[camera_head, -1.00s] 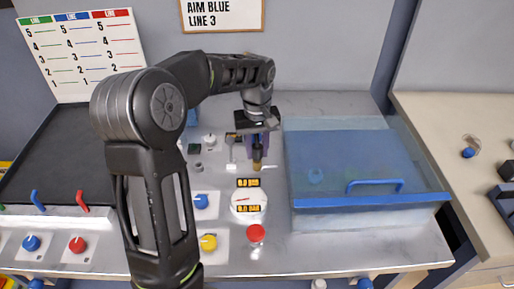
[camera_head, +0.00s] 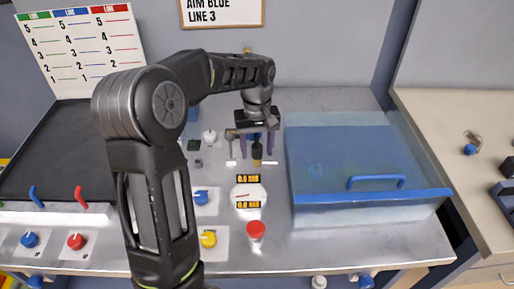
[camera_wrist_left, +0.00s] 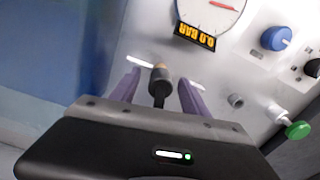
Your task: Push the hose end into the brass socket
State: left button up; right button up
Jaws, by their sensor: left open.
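My left gripper (camera_head: 257,152) hangs over the bench. Its two purple fingers are open, one on each side of a dark upright hose end (camera_head: 256,151), with a gap to each. The wrist view shows the same dark piece (camera_wrist_left: 159,94) between the spread fingers (camera_wrist_left: 157,92). A brass-coloured part (camera_wrist_left: 160,73) shows at its far end. Whether this is the brass socket, and how deep the hose end sits, I cannot tell. My right gripper is not in view.
A pressure gauge (camera_head: 248,197) reading 0.0 bar is just in front, with a red knob (camera_head: 256,230) nearer. Blue (camera_head: 201,197) and yellow (camera_head: 208,239) knobs are to the left. A clear blue bin (camera_head: 345,208) with a handle stands to the right.

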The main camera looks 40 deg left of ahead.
aim_at(257, 146)
pick_arm(q)
jog(key=shift+r, duration=3.9)
